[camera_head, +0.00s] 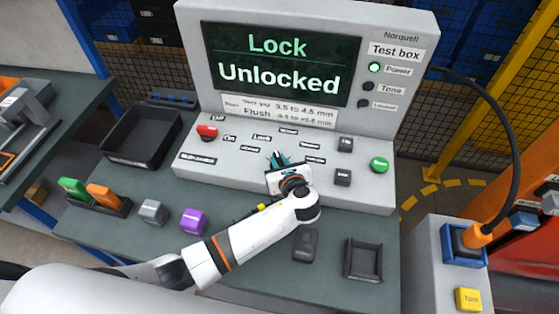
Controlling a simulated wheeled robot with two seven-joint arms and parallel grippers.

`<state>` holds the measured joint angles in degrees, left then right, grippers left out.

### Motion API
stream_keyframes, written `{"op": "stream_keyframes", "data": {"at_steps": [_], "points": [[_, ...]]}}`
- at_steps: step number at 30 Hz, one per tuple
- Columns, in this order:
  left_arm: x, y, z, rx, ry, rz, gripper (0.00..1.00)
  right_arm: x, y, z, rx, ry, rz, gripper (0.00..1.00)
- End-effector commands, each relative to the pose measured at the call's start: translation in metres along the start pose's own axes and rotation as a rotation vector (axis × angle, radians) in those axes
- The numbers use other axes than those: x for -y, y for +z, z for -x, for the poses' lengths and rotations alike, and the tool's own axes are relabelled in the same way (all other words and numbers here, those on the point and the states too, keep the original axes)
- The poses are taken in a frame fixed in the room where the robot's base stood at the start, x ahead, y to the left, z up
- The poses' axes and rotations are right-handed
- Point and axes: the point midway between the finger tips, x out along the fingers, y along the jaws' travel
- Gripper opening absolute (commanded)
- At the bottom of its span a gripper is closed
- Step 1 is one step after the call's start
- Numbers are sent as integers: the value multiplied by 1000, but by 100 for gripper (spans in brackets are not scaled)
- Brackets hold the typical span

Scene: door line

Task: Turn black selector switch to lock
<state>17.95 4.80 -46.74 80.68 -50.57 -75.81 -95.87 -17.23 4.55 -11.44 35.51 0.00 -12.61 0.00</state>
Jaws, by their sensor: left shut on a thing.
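The test box (412,110) stands on the workbench with its screen (283,66) reading "Lock" and "Unlocked". My left arm reaches in from the left over the sloping control panel. My left gripper (279,160) is at the middle of the panel and shut. The black selector switch is hidden at the gripper's fingertips, so its pointer angle cannot be seen. My right gripper is not in view.
A red button (207,131) is left on the panel, a green button (379,165) right. An empty black tray (142,135), a grey block (153,212) and a purple block (194,221) are on the bench. A black cable arches down at right to an orange plug (480,236).

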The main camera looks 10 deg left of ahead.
Motion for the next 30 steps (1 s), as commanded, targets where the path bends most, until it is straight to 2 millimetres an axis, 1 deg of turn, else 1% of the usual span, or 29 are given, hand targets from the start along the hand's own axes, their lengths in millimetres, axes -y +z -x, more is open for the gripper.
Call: {"op": "stream_keyframes", "data": {"at_steps": [11,12,15,22,25,28,30], "points": [[0,0,0,0,-3,2,0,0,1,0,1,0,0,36],[0,0,0,0,-3,2,25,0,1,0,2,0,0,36],[0,0,0,0,-3,1,40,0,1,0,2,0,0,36],[0,0,0,0,-3,1,40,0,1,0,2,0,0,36],[0,0,3,0,-2,1,40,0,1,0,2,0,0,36],[-1,1,13,1,0,3,40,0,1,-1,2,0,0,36],[-1,1,25,1,1,3,40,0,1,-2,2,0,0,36]]}}
